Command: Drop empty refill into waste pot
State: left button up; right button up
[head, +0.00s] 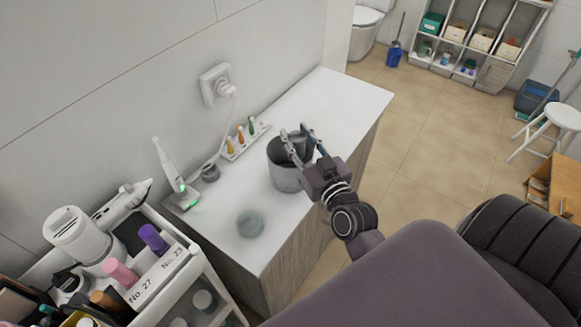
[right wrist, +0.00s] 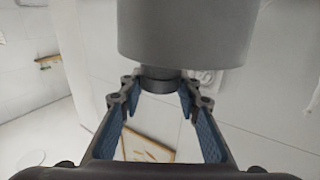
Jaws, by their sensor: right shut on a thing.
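A grey open pot (head: 287,176), which I take for the waste pot, stands on the white counter near its right edge. My right gripper (head: 300,140) is at the pot's mouth, its fingers pointing up in the head view. It is shut on a small dark piece, which I take for the refill. In the right wrist view this dark round piece (right wrist: 160,80) shows between the fingertips, against a large grey cylinder (right wrist: 185,30). I cannot tell how far it reaches into the pot. My left gripper is not in view.
On the white counter (head: 325,95) are a rack with several coloured tips (head: 247,139), a white device with green lights (head: 178,187) and a blurred greenish round thing (head: 250,223). A cart (head: 187,287) with cosmetics stands at lower left. The counter's far end is clear.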

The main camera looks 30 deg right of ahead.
jog(key=o, duration=0.9)
jog(key=shift+s, duration=0.1)
jog(key=s+a, duration=0.1)
jog(key=s, duration=1)
jog(key=shift+s+a, duration=0.3)
jog(key=shift+s, duration=0.1)
